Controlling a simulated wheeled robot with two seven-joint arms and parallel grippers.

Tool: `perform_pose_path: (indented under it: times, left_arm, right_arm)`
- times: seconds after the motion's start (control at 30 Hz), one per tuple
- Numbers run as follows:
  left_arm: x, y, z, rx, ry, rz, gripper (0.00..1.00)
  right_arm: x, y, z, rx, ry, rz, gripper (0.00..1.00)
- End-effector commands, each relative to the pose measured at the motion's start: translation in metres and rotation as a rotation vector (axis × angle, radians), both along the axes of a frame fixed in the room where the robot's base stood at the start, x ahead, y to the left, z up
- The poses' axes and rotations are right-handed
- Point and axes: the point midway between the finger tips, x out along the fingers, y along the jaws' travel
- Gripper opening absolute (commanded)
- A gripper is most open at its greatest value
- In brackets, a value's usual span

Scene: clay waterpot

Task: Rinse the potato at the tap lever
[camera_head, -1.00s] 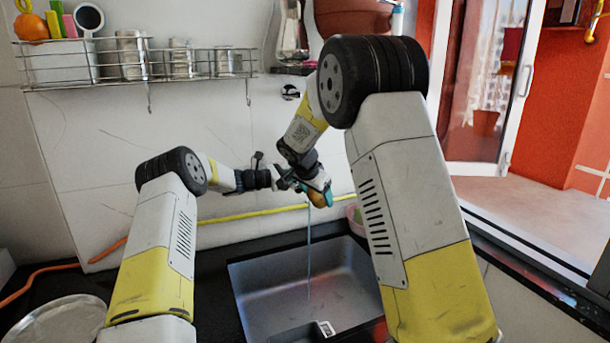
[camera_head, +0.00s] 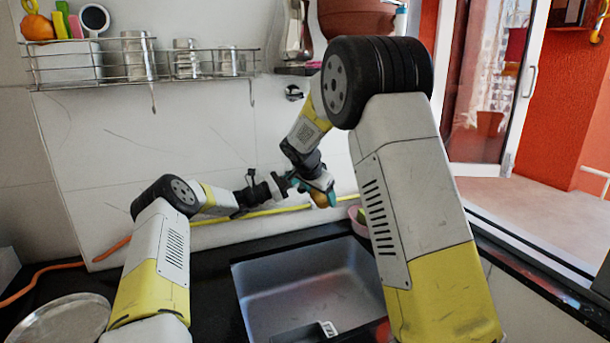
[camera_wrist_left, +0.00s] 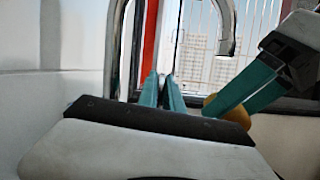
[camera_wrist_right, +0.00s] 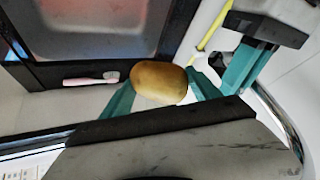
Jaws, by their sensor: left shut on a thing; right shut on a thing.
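The brown potato (camera_head: 320,199) is held above the far part of the sink. My right gripper (camera_head: 322,188) is shut on it; the right wrist view shows the potato (camera_wrist_right: 158,80) between the teal fingers. My left gripper (camera_head: 283,184) is at the wall just left of it. In the left wrist view its teal fingers (camera_wrist_left: 163,92) are nearly together, shut on what appears to be the tap lever, which they hide. The curved metal tap spout (camera_wrist_left: 228,35) hangs at the top of that view, above the potato (camera_wrist_left: 211,104). No water stream shows.
The dark grey sink (camera_head: 300,290) is below, set in a black counter. A yellow hose (camera_head: 250,212) runs along the wall behind. A wire rack (camera_head: 140,72) with tins hangs at upper left. A round metal plate (camera_head: 62,320) lies at lower left.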

Motion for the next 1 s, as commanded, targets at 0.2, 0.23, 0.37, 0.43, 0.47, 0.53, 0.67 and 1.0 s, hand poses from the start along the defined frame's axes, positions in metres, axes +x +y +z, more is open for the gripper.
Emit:
perform_pose_path:
  times: [0.2,0.23,0.37,0.43,0.47,0.53,0.67,1.0]
  left_arm:
    - [0.003,0.005,0.002,0.0,-0.001,0.012,0.18]
    - [0.003,0.004,0.002,0.0,-0.001,0.011,0.24]
    - [0.001,0.003,0.002,0.001,-0.002,0.007,0.32]
    - [0.0,0.002,0.002,0.001,-0.002,0.006,0.32]
    - [0.0,0.002,0.003,0.001,-0.002,0.005,0.32]
    - [-0.001,0.002,0.003,0.002,-0.003,0.005,0.32]
    - [-0.003,0.006,0.001,0.002,-0.002,0.004,0.32]
    - [-0.021,0.062,-0.02,0.002,0.001,0.008,0.32]
  right_arm:
    - [0.0,0.0,0.0,0.0,0.0,0.0,0.26]
    - [0.0,0.0,0.0,0.0,0.0,0.0,0.26]
    - [-0.001,0.0,0.001,0.0,-0.001,0.0,0.26]
    - [-0.001,0.0,0.001,0.0,-0.002,0.0,0.26]
    - [-0.002,0.0,0.001,0.0,-0.002,0.0,0.26]
    - [-0.003,0.0,0.002,0.0,-0.003,0.0,0.26]
    - [-0.003,0.0,0.002,0.0,-0.003,0.0,0.26]
    - [-0.002,0.0,0.001,0.0,-0.002,-0.001,0.26]
